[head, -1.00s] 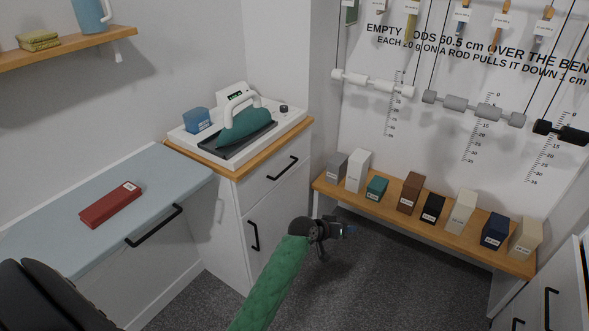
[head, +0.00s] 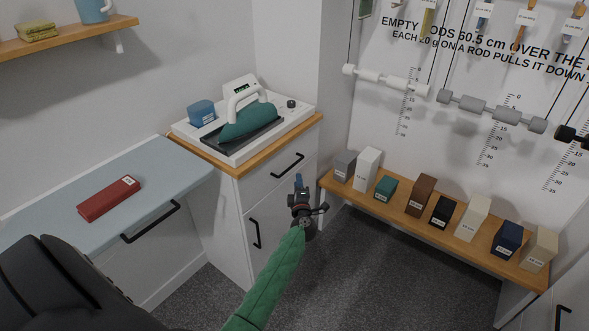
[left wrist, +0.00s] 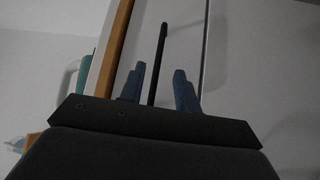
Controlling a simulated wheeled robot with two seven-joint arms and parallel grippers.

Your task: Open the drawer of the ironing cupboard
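The ironing cupboard (head: 225,215) is white with a wooden top and stands in the middle of the head view. Its upper drawer (head: 265,181) looks shut, with a black bar handle (head: 287,165). A door with an upright black handle (head: 254,234) is below. My left gripper (head: 299,181) is in front of the cupboard, just below and right of the drawer handle in the picture. In the left wrist view its blue fingers (left wrist: 158,87) are apart, with a black bar handle (left wrist: 160,50) showing between them; I cannot tell if they touch it. My right gripper is not in view.
A teal iron (head: 250,122) rests on a white tray on the cupboard. A low bench (head: 405,218) with several boxes stands right. Grey carpet (head: 400,280) is clear in front.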

